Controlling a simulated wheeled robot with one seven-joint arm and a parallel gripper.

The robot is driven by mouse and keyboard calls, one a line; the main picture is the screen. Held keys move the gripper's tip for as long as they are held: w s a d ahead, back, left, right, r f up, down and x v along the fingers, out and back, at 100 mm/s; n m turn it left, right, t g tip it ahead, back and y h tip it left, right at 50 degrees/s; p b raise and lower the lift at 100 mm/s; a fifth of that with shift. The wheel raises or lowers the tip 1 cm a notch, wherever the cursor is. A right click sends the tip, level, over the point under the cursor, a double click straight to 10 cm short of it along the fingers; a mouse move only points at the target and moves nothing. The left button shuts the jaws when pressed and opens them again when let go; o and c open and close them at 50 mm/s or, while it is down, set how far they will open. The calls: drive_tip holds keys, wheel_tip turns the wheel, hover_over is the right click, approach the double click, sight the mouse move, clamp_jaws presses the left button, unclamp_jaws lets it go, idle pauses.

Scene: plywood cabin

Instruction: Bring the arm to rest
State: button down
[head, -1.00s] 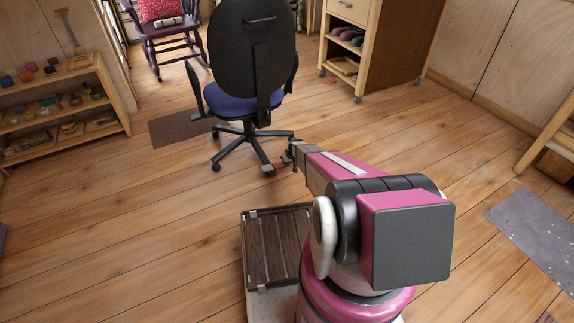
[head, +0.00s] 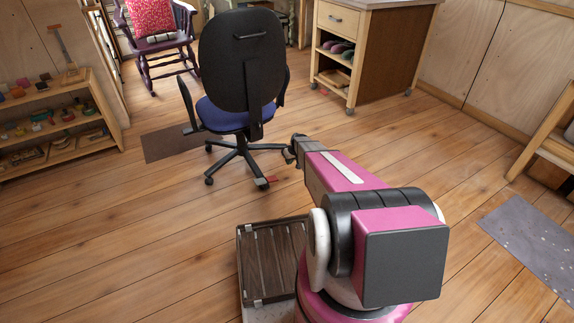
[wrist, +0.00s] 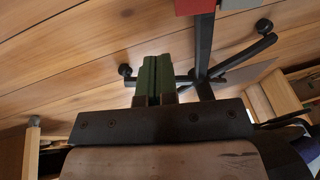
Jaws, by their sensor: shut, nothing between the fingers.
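My gripper (head: 291,153) is at the end of my magenta arm, held out forward and low, just right of the office chair's base in the head view. In the wrist view its green-padded fingers (wrist: 155,80) are together with nothing between them. The office chair (head: 240,70) has a black back, a blue seat and a black star base. A small red piece (head: 271,179) shows by one chair foot. In the wrist view a red piece (wrist: 195,6) shows at the top edge, by a dark chair leg.
A slatted dark tray (head: 270,262) sits beside my arm's base. A wooden cabinet on casters (head: 370,60) stands at the back right, low shelves (head: 50,130) at the left, a purple rocking chair (head: 160,45) behind.

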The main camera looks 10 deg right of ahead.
idle(0.4)
drive_tip(key=s+a+r+m+g+h, duration=0.1)
drive_tip(key=s+a+r, duration=0.2)
drive_tip(key=s+r, duration=1.2)
drive_tip(key=s+a+r+m+g+h, duration=0.1)
drive_tip(key=s+a+r+m, duration=0.1)
drive_tip(key=s+r, duration=1.3)
drive_tip(key=s+a, duration=0.1)
drive_tip(key=s, duration=0.3)
drive_tip(key=shift+s+g+h, duration=0.25)
drive_tip(key=shift+g+h, duration=0.05)
drive_tip(key=shift+h, duration=0.1)
drive_tip(key=shift+f, duration=0.1)
